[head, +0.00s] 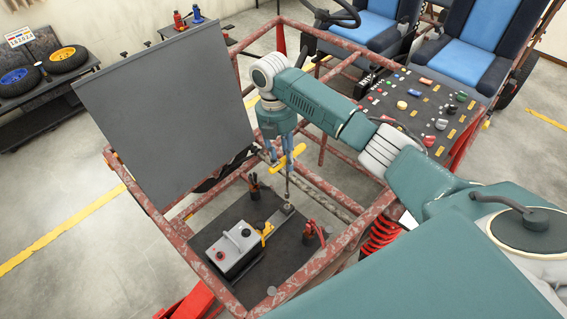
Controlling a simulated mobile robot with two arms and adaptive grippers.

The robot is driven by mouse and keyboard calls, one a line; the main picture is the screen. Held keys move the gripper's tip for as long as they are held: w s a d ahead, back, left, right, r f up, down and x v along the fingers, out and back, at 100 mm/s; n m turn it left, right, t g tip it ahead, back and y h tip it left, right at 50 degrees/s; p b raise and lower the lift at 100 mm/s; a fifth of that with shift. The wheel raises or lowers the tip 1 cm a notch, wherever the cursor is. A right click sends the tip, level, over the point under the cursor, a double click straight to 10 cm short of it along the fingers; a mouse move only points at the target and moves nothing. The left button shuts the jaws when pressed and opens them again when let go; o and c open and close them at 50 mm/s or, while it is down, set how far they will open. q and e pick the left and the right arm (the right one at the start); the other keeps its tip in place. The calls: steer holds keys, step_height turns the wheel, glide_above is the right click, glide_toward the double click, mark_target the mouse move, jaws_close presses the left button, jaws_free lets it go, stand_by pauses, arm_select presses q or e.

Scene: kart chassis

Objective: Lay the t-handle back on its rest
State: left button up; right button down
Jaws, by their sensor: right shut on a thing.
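The t-handle has a yellow crossbar (294,155) and a thin dark shaft pointing down, roughly upright. My right gripper (279,151) is shut on the t-handle, above the dark tray inside the kart frame. The shaft's lower end shows near a small grey block (287,208); I cannot tell whether they touch. I cannot make out with certainty which part is the rest. My left gripper is not in view.
The dark tray (290,262) bears a grey box (233,247), a yellow part (265,231) and red-and-black clamps. Rusty red tubes surround it. A large grey panel (165,105) stands left; a control board (418,110) lies right.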

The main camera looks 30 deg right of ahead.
steer(key=shift+r, duration=1.25)
